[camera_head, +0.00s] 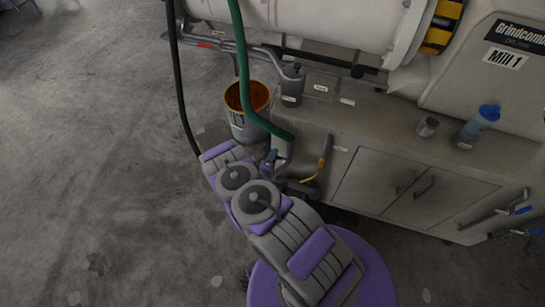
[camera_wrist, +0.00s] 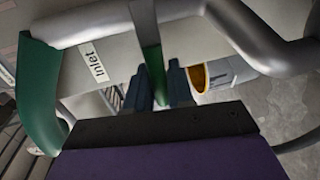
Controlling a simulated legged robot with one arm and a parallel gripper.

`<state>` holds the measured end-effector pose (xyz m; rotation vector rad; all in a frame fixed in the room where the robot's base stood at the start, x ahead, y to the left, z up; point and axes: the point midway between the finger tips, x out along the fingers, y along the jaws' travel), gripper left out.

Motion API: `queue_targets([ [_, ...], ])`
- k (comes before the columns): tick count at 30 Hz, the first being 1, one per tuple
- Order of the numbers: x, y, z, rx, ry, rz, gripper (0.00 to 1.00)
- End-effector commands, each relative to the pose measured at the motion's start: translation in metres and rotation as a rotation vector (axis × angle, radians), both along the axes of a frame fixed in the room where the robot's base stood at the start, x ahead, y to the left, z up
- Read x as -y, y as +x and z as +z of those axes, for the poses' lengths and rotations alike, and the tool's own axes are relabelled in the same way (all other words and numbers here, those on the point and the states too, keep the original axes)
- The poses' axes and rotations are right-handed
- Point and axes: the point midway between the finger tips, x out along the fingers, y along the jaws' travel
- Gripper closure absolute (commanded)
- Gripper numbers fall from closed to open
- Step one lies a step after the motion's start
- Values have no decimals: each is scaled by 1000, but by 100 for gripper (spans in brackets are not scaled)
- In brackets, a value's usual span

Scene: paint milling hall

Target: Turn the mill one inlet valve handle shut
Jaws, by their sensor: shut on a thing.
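In the wrist view, the mill one inlet valve handle is a flat grey metal lever with a green grip (camera_wrist: 153,62). A white label reading "Inlet" (camera_wrist: 93,60) is beside it. My gripper (camera_wrist: 159,82) is shut on the green grip, one blue-grey finger on each side. In the head view, my gripper (camera_head: 269,160) is low at the near left end of the mill cabinet, and my arm largely hides the handle there. The mill (camera_head: 490,70) has a "Mill 1" label.
A green hose (camera_head: 243,60) comes down close to my gripper. A bucket with an orange inside (camera_head: 246,112) stands just behind it. A blue-topped bottle (camera_head: 479,123) and a small cup (camera_head: 428,127) stand on the cabinet. The floor (camera_head: 90,150) at left is clear.

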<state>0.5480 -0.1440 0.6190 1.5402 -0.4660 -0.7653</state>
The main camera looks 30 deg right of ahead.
Motion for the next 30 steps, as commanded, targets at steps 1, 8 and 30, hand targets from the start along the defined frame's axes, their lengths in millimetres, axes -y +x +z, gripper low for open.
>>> queue_targets([
  [1,-4,3,-1,0,2,12,100],
  [8,-4,3,-1,-3,2,12,100],
  [30,-13,-11,3,-5,1,5,60],
])
